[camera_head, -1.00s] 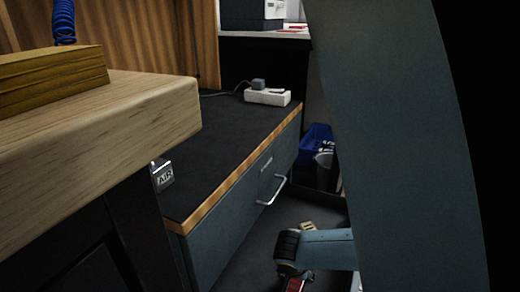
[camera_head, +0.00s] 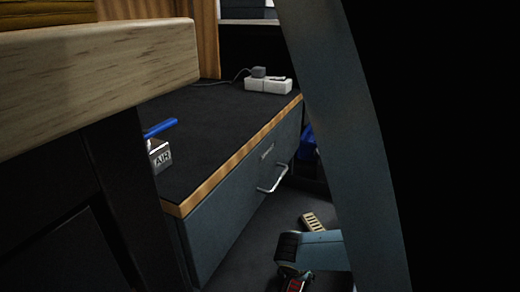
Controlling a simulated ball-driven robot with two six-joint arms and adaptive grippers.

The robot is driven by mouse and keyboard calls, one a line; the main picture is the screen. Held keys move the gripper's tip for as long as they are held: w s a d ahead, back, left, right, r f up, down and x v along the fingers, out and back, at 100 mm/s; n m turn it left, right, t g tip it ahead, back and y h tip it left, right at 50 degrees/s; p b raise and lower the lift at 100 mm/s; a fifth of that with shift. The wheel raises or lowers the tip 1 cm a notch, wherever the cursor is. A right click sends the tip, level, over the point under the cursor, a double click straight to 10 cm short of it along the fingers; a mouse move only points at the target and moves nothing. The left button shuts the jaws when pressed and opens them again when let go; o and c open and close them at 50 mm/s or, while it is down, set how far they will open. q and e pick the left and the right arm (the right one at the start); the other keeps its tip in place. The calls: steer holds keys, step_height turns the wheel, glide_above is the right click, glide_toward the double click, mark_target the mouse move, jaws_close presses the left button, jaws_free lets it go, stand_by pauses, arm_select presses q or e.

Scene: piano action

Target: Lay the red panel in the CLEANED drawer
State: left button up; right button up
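A grey-blue drawer (camera_head: 250,185) with a silver handle (camera_head: 273,179) is set under a dark-topped bench, and it looks shut. A small label (camera_head: 267,150) sits above the handle, too small to read. I cannot make out the red panel for certain. My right arm crosses the right side of the view. A dark end of it, with a small red patch (camera_head: 295,285), shows low at the bottom edge, in front of the drawer and apart from it. Its fingers are cut off or too small to judge. My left gripper is not in view.
A wooden worktop (camera_head: 100,75) blocks the upper left. The bench top (camera_head: 215,125) holds a white power strip (camera_head: 268,85) and a metal block marked AIR (camera_head: 160,156) by a blue bar (camera_head: 160,128). A beige slotted piece (camera_head: 313,221) lies on the floor.

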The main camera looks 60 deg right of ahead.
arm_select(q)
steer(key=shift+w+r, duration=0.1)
arm_select(e)
steer(key=shift+f, duration=0.1)
steer(key=o, duration=1.3)
steer(key=shift+c, duration=0.2)
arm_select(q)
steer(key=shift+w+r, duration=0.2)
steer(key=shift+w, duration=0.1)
